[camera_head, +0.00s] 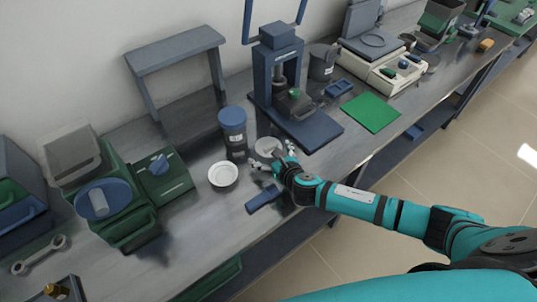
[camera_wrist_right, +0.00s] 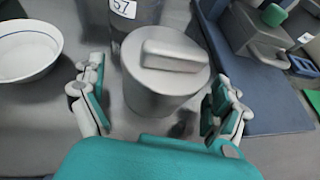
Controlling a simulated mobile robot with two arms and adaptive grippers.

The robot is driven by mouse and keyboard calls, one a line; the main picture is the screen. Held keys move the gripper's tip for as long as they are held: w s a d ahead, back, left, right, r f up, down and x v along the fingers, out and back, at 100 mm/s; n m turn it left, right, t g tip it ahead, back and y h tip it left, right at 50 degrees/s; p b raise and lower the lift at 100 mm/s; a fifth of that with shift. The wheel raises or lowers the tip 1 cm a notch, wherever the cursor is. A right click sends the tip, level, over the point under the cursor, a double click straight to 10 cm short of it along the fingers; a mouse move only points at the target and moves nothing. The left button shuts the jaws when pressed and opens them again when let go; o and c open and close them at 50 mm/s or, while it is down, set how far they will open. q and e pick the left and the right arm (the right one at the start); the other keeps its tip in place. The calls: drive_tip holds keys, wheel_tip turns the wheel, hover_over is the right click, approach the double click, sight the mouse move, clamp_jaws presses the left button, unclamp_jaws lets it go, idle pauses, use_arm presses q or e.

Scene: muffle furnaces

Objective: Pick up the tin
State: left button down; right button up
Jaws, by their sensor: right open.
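The tin (camera_wrist_right: 165,75) is a grey round can with a raised bar on its lid. In the head view the tin (camera_head: 267,146) stands on the bench, partly hidden by my right gripper (camera_head: 273,156). In the right wrist view my right gripper (camera_wrist_right: 157,88) is open, with one finger on each side of the tin and visible gaps to it. The tin's lower part is hard to see. My left gripper is not in view.
A white bowl (camera_head: 223,174) stands left of the tin. A blue-lidded container (camera_head: 233,133) is close behind it. A blue press (camera_head: 300,125) stands behind to the right. A small dark blue object (camera_head: 264,198) lies near the front edge.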

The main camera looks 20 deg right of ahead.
drive_tip(key=shift+x, duration=0.95)
drive_tip(key=shift+s, duration=0.1)
drive_tip(key=shift+c, duration=0.2)
drive_tip(key=c, duration=1.4)
